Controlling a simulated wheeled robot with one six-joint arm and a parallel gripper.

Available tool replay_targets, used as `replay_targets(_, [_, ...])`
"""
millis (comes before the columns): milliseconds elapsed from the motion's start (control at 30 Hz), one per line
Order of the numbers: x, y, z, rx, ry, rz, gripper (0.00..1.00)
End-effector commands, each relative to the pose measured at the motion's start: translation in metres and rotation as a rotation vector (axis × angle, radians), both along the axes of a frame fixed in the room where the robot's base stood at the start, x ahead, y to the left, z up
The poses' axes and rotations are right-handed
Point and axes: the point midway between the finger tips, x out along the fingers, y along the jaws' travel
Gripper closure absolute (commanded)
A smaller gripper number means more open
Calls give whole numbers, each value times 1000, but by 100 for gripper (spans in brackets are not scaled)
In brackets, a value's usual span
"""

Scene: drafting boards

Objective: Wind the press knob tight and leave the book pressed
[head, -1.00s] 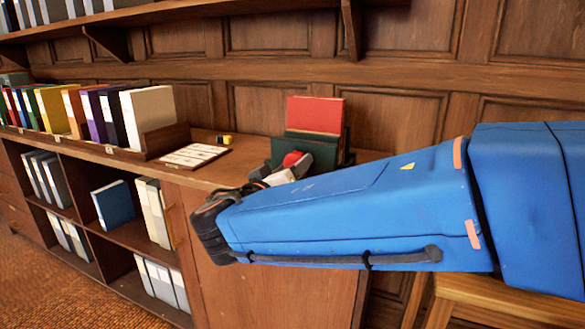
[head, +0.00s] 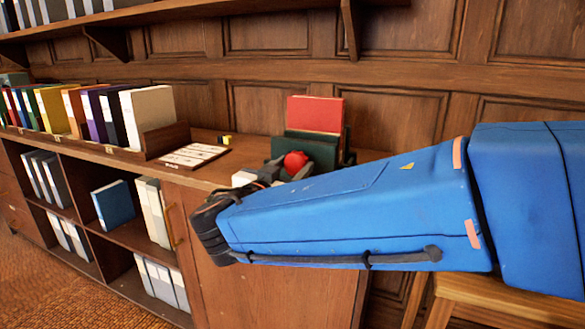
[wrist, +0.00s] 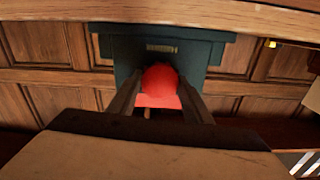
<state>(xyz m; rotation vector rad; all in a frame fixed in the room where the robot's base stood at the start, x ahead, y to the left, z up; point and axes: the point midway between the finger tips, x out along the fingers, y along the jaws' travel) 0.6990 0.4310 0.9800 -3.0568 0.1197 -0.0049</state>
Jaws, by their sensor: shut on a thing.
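The dark green press (head: 322,150) stands on the cabinet top beside the wall, with a red book (head: 315,114) upright in it. Its round red knob (head: 295,161) faces my side. My gripper (head: 287,166) is at the knob. In the wrist view the red knob (wrist: 160,80) lies between the two dark fingers of my gripper (wrist: 159,92), which is shut on it. The dark green press (wrist: 205,50) is right behind the knob. My wrist and forearm hide the press's lower part in the head view, and how tightly the book is clamped cannot be seen.
A flat board with pale cards (head: 193,155) lies left of the press, with a small yellow and dark item (head: 224,139) behind it. A row of coloured binders (head: 85,110) stands further left. The panelled wall (head: 400,120) is close behind.

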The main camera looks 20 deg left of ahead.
Motion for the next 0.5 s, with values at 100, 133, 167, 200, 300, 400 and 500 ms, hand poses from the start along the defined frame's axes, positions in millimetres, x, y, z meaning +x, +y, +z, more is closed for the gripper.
replay_targets(100, [0, 0, -2, 3, 3, -1, 78])
replay_targets(133, [0, 0, -2, 3, 3, -1, 78])
replay_targets(167, [0, 0, -2, 3, 3, -1, 78])
replay_targets(200, [0, 0, -2, 3, 3, -1, 78])
replay_targets(300, [0, 0, -2, 3, 3, -1, 78])
replay_targets(400, [0, 0, -2, 3, 3, -1, 78])
replay_targets(500, [0, 0, -2, 3, 3, -1, 37])
